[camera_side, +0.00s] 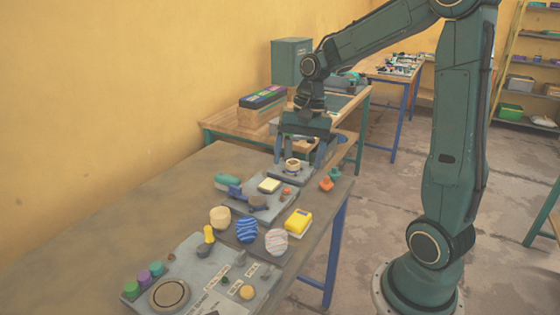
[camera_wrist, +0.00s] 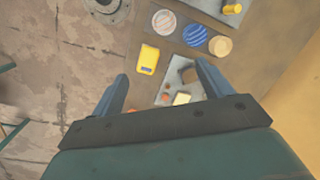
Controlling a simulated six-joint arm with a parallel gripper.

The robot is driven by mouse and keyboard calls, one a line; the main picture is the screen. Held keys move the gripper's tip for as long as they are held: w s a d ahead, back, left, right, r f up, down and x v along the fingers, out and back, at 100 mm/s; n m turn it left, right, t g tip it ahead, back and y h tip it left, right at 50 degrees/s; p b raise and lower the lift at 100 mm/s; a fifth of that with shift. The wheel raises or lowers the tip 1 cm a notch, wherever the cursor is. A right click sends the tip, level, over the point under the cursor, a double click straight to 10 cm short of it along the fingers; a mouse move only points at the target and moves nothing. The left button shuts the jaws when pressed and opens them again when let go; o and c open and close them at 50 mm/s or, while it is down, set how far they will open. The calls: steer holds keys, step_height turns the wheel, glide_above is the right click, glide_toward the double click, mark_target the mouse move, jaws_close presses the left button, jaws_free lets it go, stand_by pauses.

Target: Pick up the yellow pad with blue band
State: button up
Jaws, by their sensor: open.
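A yellow pad (camera_side: 298,222) lies on the table near its right edge, beside the striped discs. It also shows in the wrist view (camera_wrist: 148,59), up and left of the space between my fingers.
A blue striped disc (camera_side: 246,230), a white striped disc (camera_side: 276,242) and a cream cylinder (camera_side: 220,217) stand near the pad. A grey plate with a cream block (camera_side: 269,185) lies farther back. Orange pieces (camera_side: 328,181) sit at the right edge. Bare table lies at left.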

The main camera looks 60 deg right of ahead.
steer(key=w+d+f+m+g+y, duration=0.1)
steer(key=d+f+m+y, duration=0.1)
steer(key=d+f+m, duration=0.4)
steer(key=d+f, duration=0.4)
steer(key=f, duration=0.1)
steer(key=shift+w+d+m+y, duration=0.25)
steer(key=shift+w+m+y, duration=0.05)
glide_toward(299, 217)
steer(key=shift+x, duration=2.55)
steer(key=shift+a, duration=0.1)
steer(key=shift+x, duration=2.5)
steer(key=shift+c, duration=0.2)
steer(key=c, duration=1)
